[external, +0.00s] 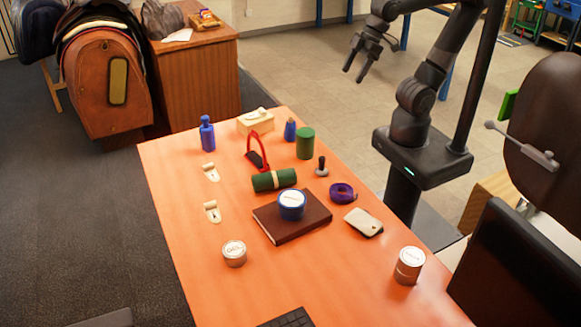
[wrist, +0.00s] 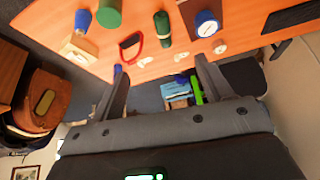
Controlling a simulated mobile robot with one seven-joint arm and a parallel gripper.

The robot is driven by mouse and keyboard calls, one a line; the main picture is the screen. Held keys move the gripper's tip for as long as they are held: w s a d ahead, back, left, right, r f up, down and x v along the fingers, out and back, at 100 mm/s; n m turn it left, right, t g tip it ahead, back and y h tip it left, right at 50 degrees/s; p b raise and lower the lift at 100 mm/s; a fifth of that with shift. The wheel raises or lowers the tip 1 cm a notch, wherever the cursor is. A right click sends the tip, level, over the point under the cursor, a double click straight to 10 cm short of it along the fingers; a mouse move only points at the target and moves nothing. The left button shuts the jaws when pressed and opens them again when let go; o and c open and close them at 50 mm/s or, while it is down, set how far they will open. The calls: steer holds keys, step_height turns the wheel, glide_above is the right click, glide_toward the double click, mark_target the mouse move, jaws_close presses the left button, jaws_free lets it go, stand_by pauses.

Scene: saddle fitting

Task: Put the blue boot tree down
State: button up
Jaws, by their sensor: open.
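My gripper (external: 353,76) is open and empty, raised beyond the far right side of the table; its two fingers (wrist: 160,68) are spread in the wrist view with nothing between them. No object is clearly recognisable as a boot tree. Two upright blue things stand on the orange table (external: 195,265): a bottle-shaped one (external: 207,134) at the far left and a smaller tapered one (external: 290,130) at the back. The smaller one also shows in the wrist view (wrist: 83,19). Both stand apart from my gripper.
A saddle (external: 108,85) stands beyond.

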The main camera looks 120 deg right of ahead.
steer(key=shift+n, duration=0.8)
steer(key=s+f, duration=0.1)
steer(key=s, duration=0.1)
steer(key=s+a+f, duration=0.1)
steer(key=s+f, duration=0.1)
steer(key=shift+s+f, duration=0.25)
steer(key=shift+s, duration=0.05)
